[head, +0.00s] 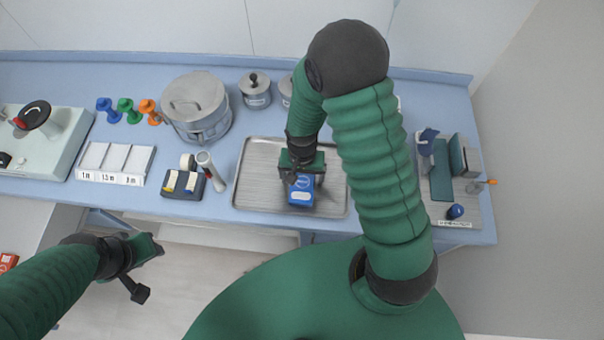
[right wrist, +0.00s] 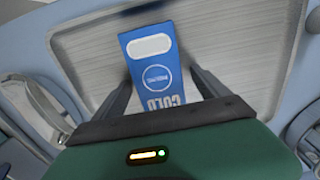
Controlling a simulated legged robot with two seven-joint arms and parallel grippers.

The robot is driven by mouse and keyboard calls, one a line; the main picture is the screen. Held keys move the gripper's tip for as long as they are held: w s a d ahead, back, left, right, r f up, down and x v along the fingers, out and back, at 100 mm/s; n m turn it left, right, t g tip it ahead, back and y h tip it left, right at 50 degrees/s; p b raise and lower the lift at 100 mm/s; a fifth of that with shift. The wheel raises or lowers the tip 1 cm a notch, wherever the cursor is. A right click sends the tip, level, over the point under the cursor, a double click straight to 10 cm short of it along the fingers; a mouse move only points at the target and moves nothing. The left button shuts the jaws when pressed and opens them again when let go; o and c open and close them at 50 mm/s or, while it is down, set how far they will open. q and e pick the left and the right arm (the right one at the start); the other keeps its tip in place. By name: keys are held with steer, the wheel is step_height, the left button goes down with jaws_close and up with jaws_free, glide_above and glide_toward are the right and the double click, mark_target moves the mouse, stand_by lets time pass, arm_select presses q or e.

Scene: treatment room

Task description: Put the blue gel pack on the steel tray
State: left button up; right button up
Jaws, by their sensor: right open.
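The blue gel pack (head: 301,190) lies on the steel tray (head: 258,163) in the head view. In the right wrist view the pack (right wrist: 154,68) shows a white oval patch and the word COLD, with the ribbed tray (right wrist: 222,42) behind it. My right gripper (head: 300,176) is over the tray at the pack's far end. Its fingers (right wrist: 158,88) are open, one on either side of the pack, with gaps visible.
A large steel drum (head: 197,104) and small lidded pots (head: 255,92) stand behind the tray. A white handheld tool (head: 211,170) and a dark block (head: 182,186) are left of it. A board with upright items (head: 441,182) stands at right.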

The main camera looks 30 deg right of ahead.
mark_target(302, 179)
step_height(302, 179, up, 12)
stand_by(0.3)
stand_by(0.3)
